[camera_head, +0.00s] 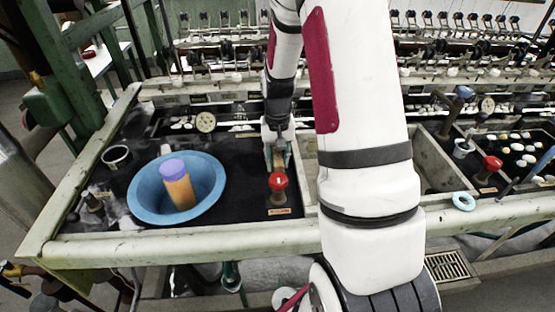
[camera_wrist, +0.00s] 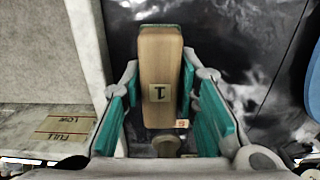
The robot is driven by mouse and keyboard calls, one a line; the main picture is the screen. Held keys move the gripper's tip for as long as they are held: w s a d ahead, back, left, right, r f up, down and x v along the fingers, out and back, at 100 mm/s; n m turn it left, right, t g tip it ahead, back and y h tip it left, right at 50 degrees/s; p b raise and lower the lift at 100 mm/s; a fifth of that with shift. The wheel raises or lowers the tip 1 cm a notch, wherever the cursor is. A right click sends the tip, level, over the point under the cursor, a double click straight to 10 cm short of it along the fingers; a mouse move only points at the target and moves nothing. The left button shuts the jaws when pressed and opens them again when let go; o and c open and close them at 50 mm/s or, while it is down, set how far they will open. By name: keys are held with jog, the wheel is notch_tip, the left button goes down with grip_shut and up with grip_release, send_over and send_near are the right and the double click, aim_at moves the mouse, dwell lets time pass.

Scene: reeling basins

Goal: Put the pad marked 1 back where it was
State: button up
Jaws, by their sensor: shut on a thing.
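The pad marked 1 (camera_wrist: 161,60) is a tan, wood-coloured block with a dark 1 on a pale label. In the wrist view it stands between the teal fingers of my gripper (camera_wrist: 163,100), which is shut on it. In the head view my gripper (camera_head: 277,152) points down over the right part of the dark basin, just behind a red knob (camera_head: 278,182). The pad shows there only as a small brownish patch, partly hidden. I cannot tell whether its lower end touches anything.
A blue bowl (camera_head: 145,195) holding an orange cylinder with a purple top (camera_head: 176,183) lies left of my gripper. A pale basin wall stands close on the left in the wrist view, with a ledge labelled FULL and LOW (camera_wrist: 64,130). A pale blue ring (camera_head: 463,201) lies on the front rail.

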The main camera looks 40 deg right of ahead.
aim_at(278, 156)
jog(key=shift+f, duration=0.1)
jog(key=o, duration=1.1)
jog(key=s+a+r+n, duration=0.1)
jog(key=a+r, duration=0.2)
jog(key=r, duration=0.6)
jog(key=s+a+r, duration=0.1)
jog(key=a+r, duration=0.1)
jog(key=r, duration=0.7)
jog(key=s+a+r+n+t, duration=0.1)
jog(key=s+a+r+n, duration=0.1)
jog(key=s+a, duration=0.3)
jog(key=s+a+r+n+t, duration=0.1)
jog(key=s+a, duration=0.3)
jog(key=s, duration=0.4)
jog(key=s+a+r+n+t, duration=0.1)
jog(key=s+a+r+n, duration=0.1)
jog(key=s+a+r, duration=0.2)
jog(key=shift+s+a+n+t, duration=0.2)
jog(key=shift+s+a, duration=0.25)
jog(key=shift+s, duration=0.4)
jog(key=shift+s+a+n+t, duration=0.15)
jog(key=shift+s+a, duration=0.25)
jog(key=shift+s, duration=0.45)
